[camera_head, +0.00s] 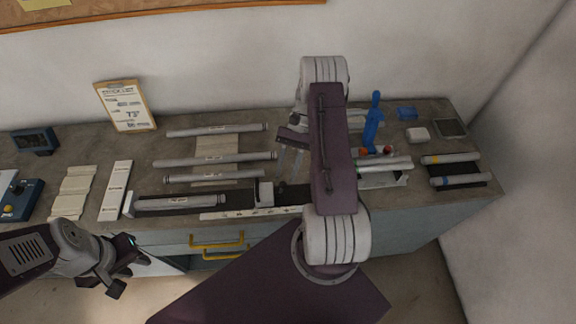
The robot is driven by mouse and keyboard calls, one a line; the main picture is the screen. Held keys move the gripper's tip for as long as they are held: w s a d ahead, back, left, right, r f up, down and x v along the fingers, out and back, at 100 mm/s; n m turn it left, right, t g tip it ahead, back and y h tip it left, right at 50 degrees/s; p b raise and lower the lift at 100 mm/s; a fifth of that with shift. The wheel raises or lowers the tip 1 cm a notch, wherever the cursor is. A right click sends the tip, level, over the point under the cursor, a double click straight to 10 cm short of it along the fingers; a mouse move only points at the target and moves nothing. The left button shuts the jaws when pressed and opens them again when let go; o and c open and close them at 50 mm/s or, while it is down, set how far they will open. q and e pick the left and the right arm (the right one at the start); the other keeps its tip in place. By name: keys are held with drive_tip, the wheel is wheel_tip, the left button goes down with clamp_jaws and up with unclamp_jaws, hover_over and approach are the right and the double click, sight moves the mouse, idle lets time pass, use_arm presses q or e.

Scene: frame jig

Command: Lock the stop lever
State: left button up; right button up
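A jig rail (225,214) lies along the front of the bench with a grey tube (180,202) on its left part. A pale stop block (264,194) sits on the rail at the tube's right end. The stop lever is too small to make out there. My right gripper (290,162) points down above and just behind the rail, a little right of the stop block. Its arm covers the rail further right, and I cannot tell how far apart its fingers are. My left gripper (123,268) is open and empty in front of the bench, below its edge.
Several grey tubes (215,161) lie behind the rail. A blue upright tool (373,122) and a white-ended tube holder (385,178) stand right of my arm. Tubes with coloured bands (455,158) lie at far right. A clipboard (126,105) leans at the back wall.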

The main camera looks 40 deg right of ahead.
drive_tip(key=b+v, duration=0.1)
drive_tip(key=v, duration=0.5)
drive_tip(key=shift+f, duration=0.1)
